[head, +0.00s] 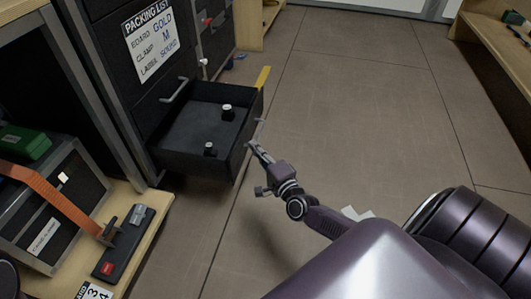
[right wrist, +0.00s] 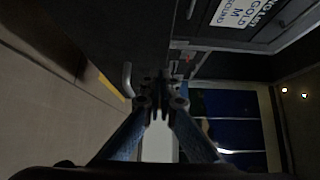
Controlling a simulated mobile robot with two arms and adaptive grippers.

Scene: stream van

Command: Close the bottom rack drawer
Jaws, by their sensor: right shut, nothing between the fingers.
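The bottom rack drawer (head: 190,158) is dark and pulled out of the black rack (head: 130,85), with two small knobbed items inside. In the head view, my right gripper (head: 256,149) is shut and empty, close to the drawer's outer front face on its right. I cannot tell whether it touches the face. In the right wrist view, the shut fingers (right wrist: 160,103) are beside a light curved handle (right wrist: 127,78) and a dark panel (right wrist: 110,35). My left gripper is not in view.
A packing list (head: 150,40) is on the rack. A yellow strip (head: 263,77) shows behind the drawer's far corner. A wooden shelf (head: 150,215) at left holds a black case (head: 45,215) with an orange strap. The floor (head: 350,110) right of the drawer is open.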

